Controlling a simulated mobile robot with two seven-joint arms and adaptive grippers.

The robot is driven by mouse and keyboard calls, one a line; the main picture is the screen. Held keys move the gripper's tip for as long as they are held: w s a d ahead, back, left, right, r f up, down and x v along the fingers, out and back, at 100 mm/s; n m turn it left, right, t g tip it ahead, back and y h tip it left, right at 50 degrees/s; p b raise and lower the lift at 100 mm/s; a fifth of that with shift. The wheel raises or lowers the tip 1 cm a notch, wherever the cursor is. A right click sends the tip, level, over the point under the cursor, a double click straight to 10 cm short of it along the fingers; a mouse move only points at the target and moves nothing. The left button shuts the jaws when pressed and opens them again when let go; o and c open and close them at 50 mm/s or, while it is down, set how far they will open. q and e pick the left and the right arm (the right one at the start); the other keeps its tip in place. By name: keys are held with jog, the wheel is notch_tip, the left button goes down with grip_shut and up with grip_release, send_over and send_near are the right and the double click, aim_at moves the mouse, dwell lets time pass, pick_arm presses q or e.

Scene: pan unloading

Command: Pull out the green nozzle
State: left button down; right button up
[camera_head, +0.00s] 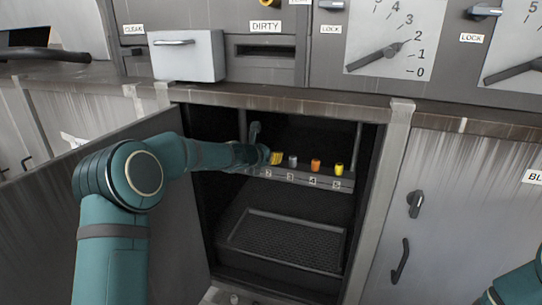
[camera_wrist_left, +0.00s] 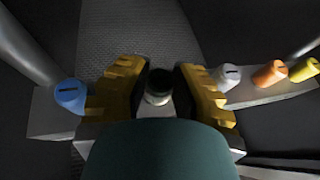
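The green nozzle (camera_wrist_left: 158,87) shows dark, with a pale band, between my left gripper's two yellow-padded fingers in the left wrist view. It stands in a grey rack between the blue nozzle (camera_wrist_left: 70,95) and the grey nozzle (camera_wrist_left: 228,75). My left gripper (camera_wrist_left: 160,88) is closed in close around the green nozzle, with little or no gap at the sides. In the head view my left gripper (camera_head: 270,158) reaches into the open cabinet at the rack, and the green nozzle is hidden there. My right gripper is out of view.
The numbered rack (camera_head: 310,178) also holds an orange nozzle (camera_head: 315,165) and a yellow nozzle (camera_head: 339,169). A perforated tray (camera_head: 285,243) lies below. The cabinet door (camera_head: 50,200) is open at left. Cabinet posts flank the opening; a drawer (camera_head: 188,58) juts out above.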

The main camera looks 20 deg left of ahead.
pick_arm(q)
jog(key=c, duration=1.4)
grip_release()
grip_shut()
jog(key=shift+r+p, duration=0.6)
jog(key=shift+r, duration=0.1)
jog(key=shift+r+p, duration=0.85)
jog(key=shift+r, duration=1.4)
